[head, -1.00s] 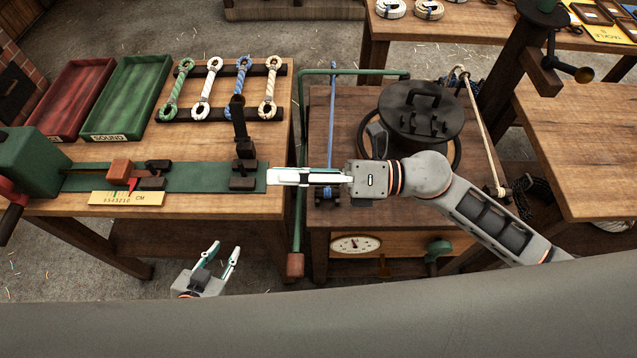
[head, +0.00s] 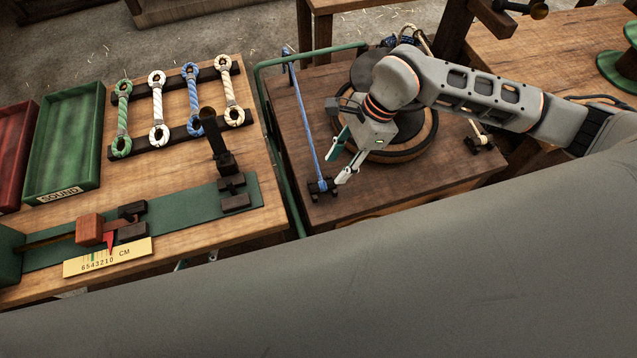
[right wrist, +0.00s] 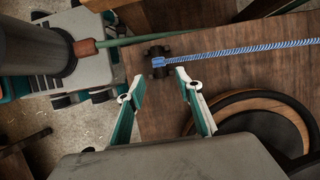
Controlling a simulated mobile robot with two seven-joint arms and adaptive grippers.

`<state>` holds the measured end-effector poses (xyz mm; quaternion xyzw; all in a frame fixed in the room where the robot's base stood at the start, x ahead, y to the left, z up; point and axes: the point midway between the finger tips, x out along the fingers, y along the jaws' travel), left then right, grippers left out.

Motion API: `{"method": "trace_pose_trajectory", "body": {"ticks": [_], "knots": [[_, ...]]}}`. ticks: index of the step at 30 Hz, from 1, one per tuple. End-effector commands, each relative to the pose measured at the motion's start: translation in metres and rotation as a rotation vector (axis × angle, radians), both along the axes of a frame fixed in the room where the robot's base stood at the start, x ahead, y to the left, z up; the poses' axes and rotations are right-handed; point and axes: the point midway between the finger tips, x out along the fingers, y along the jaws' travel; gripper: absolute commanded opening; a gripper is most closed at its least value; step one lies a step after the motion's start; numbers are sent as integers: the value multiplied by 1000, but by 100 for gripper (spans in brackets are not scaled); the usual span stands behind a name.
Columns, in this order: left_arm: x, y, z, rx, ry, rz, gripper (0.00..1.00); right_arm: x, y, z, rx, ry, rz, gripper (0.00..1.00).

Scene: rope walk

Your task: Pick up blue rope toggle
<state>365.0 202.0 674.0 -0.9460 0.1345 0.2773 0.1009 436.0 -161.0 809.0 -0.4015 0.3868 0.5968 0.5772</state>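A thin blue rope (head: 305,125) with a dark crosspiece (head: 323,187) at its near end lies along the left side of the dark wooden stand. In the right wrist view, the blue rope (right wrist: 235,49) runs right from a blue-wrapped end at the dark crosspiece (right wrist: 160,50). My right gripper (head: 336,170) is open and empty, just right of the rope's near end. In the right wrist view, the crosspiece is just beyond the open fingertips (right wrist: 158,90), apart from them. My left gripper (head: 197,260) shows only two separated fingertips below the left bench's edge.
A round black-topped drum (head: 400,125) stands right of the rope, under my right arm. A green rail (head: 275,140) runs along the stand's left side. Several looped ropes (head: 157,105) lie on a rack on the left bench, near a green tray (head: 65,140).

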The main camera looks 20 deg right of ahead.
Motion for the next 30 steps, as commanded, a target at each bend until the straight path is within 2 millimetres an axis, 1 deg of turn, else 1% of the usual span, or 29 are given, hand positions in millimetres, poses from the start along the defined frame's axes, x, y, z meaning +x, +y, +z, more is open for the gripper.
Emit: {"method": "trace_pose_trajectory", "body": {"ticks": [3, 8, 12, 15, 19, 25, 26, 27, 29, 30], "knots": [[-1, -1, 1, -3, 1, -1, 29, -1, 6, -12, 2, 3, 1, 35], [-1, -1, 3, -2, 3, 0, 29, -2, 14, -26, 4, 3, 1, 35], [-2, -1, 6, -1, 5, 0, 29, -4, 24, -45, 5, 7, 0, 35], [-2, -1, 5, -1, 6, 0, 29, -3, 28, -57, 5, 5, 0, 35], [-3, -1, 4, 0, 7, 0, 29, -3, 31, -63, 4, 2, 0, 35], [-3, 0, 3, 1, 8, 0, 29, -3, 31, -64, 4, 2, 0, 35], [-3, 0, 3, 1, 8, 0, 29, -3, 31, -64, 4, 2, 0, 30], [-3, 0, 3, 1, 8, 1, 29, -3, 31, -64, 4, 2, 0, 20], [-3, 0, 4, 1, 8, 1, 29, -3, 31, -64, 4, 2, 0, 4], [-3, 0, 4, 1, 8, 1, 29, -3, 31, -64, 4, 2, 0, 1]]}}
